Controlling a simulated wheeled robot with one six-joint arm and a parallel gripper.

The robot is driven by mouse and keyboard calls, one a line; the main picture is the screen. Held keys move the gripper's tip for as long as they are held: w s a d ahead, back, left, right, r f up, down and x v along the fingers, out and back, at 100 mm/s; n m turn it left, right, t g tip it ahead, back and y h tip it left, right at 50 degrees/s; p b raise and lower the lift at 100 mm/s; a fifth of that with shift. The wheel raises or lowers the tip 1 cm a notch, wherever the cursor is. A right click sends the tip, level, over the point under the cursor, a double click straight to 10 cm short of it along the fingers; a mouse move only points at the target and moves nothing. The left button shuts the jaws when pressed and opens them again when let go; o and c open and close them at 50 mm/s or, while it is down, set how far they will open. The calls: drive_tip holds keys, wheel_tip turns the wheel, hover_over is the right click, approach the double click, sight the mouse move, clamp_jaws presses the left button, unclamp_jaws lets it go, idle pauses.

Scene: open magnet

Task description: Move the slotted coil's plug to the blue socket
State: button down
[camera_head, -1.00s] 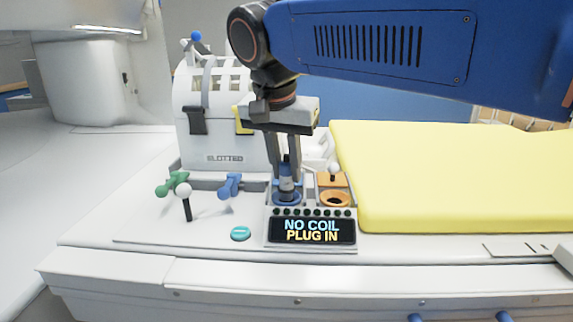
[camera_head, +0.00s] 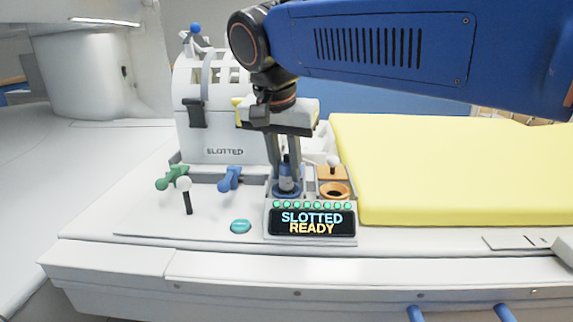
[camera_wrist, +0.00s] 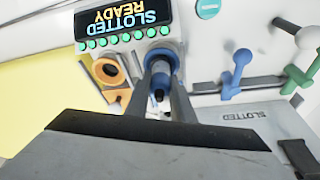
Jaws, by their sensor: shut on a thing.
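The slotted coil (camera_head: 225,115), a white frame marked SLOTTED, stands on the table behind the panel. Its plug (camera_head: 286,172), grey with a blue band, is upright in the blue socket (camera_head: 287,193). My gripper (camera_head: 286,184) is shut on the plug from above. The wrist view also shows the plug (camera_wrist: 159,82) between my fingers, its end inside the blue ring (camera_wrist: 161,54). The display (camera_head: 312,222) reads SLOTTED READY, and the row of lamps above it is lit green.
An orange socket (camera_head: 335,190) is empty just right of the blue one. Green (camera_head: 172,178), white (camera_head: 185,190) and blue (camera_head: 230,178) levers and a teal button (camera_head: 240,226) are to the left. A yellow mattress (camera_head: 450,170) fills the right.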

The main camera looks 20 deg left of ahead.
idle(0.3)
drive_tip(key=c, duration=1.5)
unclamp_jaws()
drive_tip(key=shift+o, duration=0.2)
drive_tip(key=v, duration=1.7)
drive_tip(key=shift+a+r, duration=0.1)
